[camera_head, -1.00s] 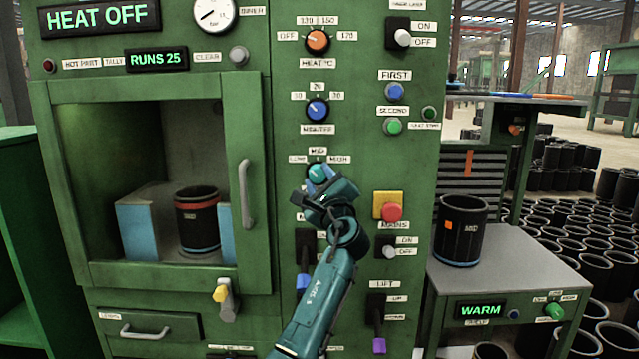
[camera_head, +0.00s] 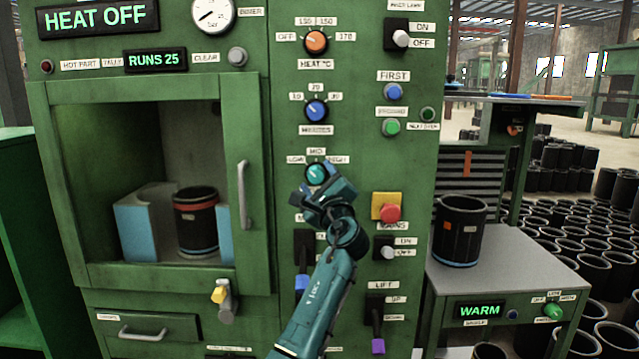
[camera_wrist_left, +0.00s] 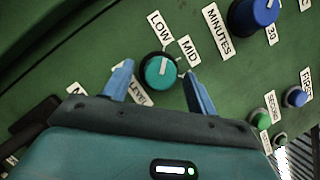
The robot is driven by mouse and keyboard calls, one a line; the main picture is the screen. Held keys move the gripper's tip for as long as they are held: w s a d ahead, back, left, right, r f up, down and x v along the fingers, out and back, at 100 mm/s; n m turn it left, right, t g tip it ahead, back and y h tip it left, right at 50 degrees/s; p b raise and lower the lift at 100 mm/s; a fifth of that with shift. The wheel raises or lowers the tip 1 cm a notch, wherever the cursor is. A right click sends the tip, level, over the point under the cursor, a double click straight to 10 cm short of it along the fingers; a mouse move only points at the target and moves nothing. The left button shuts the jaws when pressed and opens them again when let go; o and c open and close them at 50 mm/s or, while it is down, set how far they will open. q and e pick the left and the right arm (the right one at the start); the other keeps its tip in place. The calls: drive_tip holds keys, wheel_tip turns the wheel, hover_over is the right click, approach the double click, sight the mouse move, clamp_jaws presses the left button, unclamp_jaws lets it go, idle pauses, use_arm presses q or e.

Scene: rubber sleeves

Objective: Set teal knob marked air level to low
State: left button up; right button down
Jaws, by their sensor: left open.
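The teal knob (camera_head: 316,174) is on the green machine's panel, under the labels LOW, MID and HIGH. It also shows in the left wrist view (camera_wrist_left: 160,71), with the LOW (camera_wrist_left: 158,26) and MID (camera_wrist_left: 190,49) labels near its rim. Its white mark is small and seems to face about MID, but I cannot be sure. My left gripper (camera_head: 324,192) is open just in front of and below the knob. In the left wrist view its two blue fingers stand apart on either side of the knob, and I see no clear contact. My right gripper is not in view.
The blue minutes knob (camera_head: 316,111) and orange heat knob (camera_head: 316,42) sit above. A red stop button (camera_head: 389,213) is close on the right, and a black lever switch (camera_head: 303,250) is below left. The oven door handle (camera_head: 245,195) stands out at the left.

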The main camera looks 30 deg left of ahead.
use_arm(q)
drive_tip(key=b+v, duration=0.1)
drive_tip(key=v, duration=1.2)
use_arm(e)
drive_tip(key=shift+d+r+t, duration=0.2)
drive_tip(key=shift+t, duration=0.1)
use_arm(q)
drive_tip(key=shift+f, duration=0.1)
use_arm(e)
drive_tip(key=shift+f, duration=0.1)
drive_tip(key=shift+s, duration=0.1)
